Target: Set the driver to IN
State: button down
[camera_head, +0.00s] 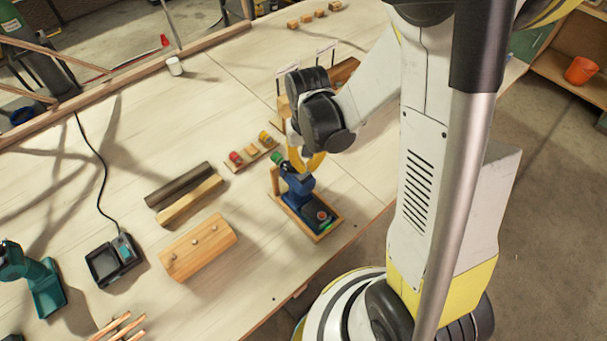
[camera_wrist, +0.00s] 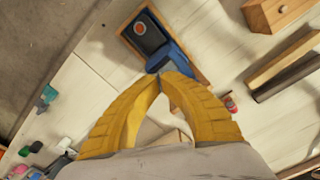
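A blue driver (camera_head: 299,186) stands on a small wooden board at the near right of the bench, with a dark base carrying a round orange-red mark. In the wrist view the driver (camera_wrist: 172,55) is just beyond the fingertips. My gripper (camera_head: 306,163), with yellow fingers, is above and beside the upper part of the driver. In the wrist view the gripper's fingertips (camera_wrist: 163,78) are together at the driver's blue body, with nothing visible between them. Whether they touch it I cannot tell. The direction switch and its setting are too small or hidden to make out.
A wooden block with pegs (camera_head: 199,247), a dark rod and lath (camera_head: 182,192), and a small rack with coloured pieces (camera_head: 251,152) lie left of the driver. A black charger (camera_head: 113,259) and teal tool (camera_head: 42,285) are further left. The bench edge is close on the right.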

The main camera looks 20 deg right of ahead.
aim_at(306, 176)
jog(key=shift+f+b, duration=0.95)
jog(key=shift+f, duration=0.1)
dwell(0.4)
jog(key=shift+r+p, duration=2.45)
jog(key=shift+r, duration=1.15)
jog(key=shift+f, duration=0.1)
jog(key=t+b, duration=0.1)
jog(key=b, duration=0.3)
jog(key=shift+s+a+f, duration=0.15)
jog(key=shift+f, duration=0.05)
jog(key=b, duration=0.2)
jog(key=shift+s+a+n+t+b, duration=0.1)
jog(key=shift+s+n+t+b, duration=0.2)
jog(key=s+a+f+n+t+b, duration=0.1)
jog(key=s+f+t+b, duration=0.3)
jog(key=b, duration=1.1)
jog(key=s+t, duration=0.1)
jog(key=s, duration=0.2)
jog(key=shift+a+n+t, duration=0.2)
jog(key=shift+n+t, duration=0.1)
jog(key=shift+n, duration=0.1)
